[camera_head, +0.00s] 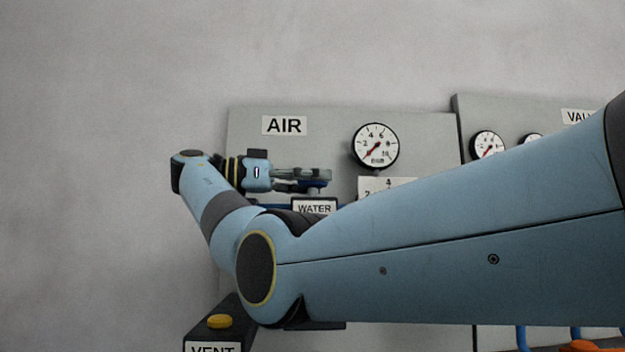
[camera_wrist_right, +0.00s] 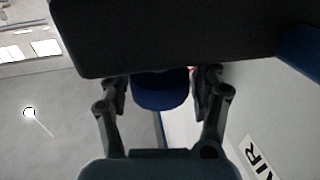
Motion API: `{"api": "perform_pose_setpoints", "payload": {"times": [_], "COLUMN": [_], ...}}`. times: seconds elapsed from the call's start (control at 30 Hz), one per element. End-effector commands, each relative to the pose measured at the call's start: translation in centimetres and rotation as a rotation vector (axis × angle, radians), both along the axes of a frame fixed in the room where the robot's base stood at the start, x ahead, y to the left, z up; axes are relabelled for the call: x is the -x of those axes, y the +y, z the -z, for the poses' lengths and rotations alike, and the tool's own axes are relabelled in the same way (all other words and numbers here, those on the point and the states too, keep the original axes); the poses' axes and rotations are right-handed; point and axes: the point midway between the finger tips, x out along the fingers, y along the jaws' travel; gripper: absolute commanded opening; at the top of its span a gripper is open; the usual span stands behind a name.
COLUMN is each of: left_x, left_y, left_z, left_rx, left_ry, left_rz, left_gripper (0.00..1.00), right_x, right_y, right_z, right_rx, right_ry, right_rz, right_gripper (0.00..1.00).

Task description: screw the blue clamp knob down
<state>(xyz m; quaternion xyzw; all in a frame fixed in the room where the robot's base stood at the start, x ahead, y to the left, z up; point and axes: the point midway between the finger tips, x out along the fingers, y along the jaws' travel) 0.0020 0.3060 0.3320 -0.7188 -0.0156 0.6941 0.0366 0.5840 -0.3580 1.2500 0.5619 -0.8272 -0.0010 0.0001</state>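My right arm reaches across the head view, and its gripper (camera_head: 314,179) is in front of the grey AIR panel, above the WATER label. A dark blue knob (camera_head: 313,188) shows at the fingertips there, partly covered by them. In the right wrist view the round blue knob (camera_wrist_right: 160,92) lies between the two fingers of my right gripper (camera_wrist_right: 160,82). A dark block covers the knob's upper part and the finger ends, so I cannot tell whether the fingers press on it. My left gripper is not in view.
The AIR panel (camera_head: 340,125) carries a round gauge (camera_head: 375,147) and the WATER label (camera_head: 314,207). A second panel with gauges (camera_head: 487,145) stands to the right. A VENT box with a yellow button (camera_head: 219,321) is at the lower left. The wall left of the panel is bare.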

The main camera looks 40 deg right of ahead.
Motion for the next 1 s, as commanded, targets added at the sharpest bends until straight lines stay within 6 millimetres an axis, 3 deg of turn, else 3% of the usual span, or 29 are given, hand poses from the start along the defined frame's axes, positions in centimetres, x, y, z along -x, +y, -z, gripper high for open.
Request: {"api": "perform_pose_setpoints", "payload": {"times": [0.1, 0.43, 0.8, 1.0], "left_x": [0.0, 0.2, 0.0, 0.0], "left_y": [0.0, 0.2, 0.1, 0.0], "left_z": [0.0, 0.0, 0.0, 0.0], "left_rx": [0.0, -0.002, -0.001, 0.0], "left_ry": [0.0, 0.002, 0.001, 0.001], "left_rz": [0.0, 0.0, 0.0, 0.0], "left_gripper": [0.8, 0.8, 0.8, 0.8], "right_x": [0.0, 0.0, 0.0, 0.0], "right_y": [0.0, 0.0, 0.0, 0.0], "right_z": [0.0, -0.8, -7.9, -9.8], "right_rx": [0.0, 0.001, 0.002, 0.001], "right_ry": [-0.001, -0.003, -0.002, -0.001], "right_rz": [0.0, -0.001, 0.0, 0.0], "right_gripper": [0.78, 0.78, 0.78, 0.78]}}
